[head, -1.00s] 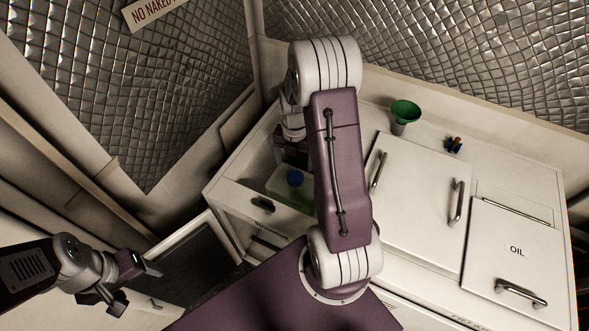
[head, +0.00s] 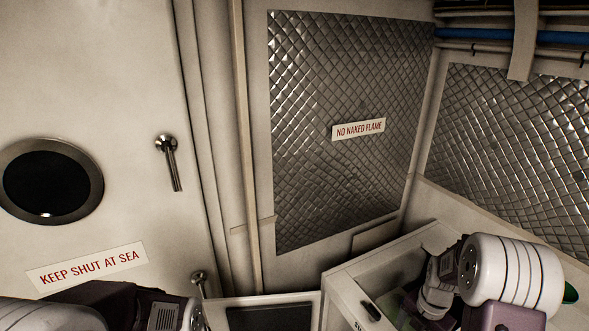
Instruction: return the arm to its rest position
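My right arm shows at the bottom right of the head view, with a white ringed joint and purple links. Part of it reaches over or into an open-topped white drawer (head: 352,296). The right gripper's fingers do not show; they are hidden or out of frame. My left arm shows only as dark and white links along the bottom left edge. Its gripper is below the frame.
A white door (head: 110,120) with a porthole (head: 50,181) and a lever handle (head: 171,162) stands at left. A quilted metal panel (head: 340,100) carries a "NO NAKED FLAME" sign (head: 359,129). A sliver of the green funnel (head: 570,293) shows behind my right arm.

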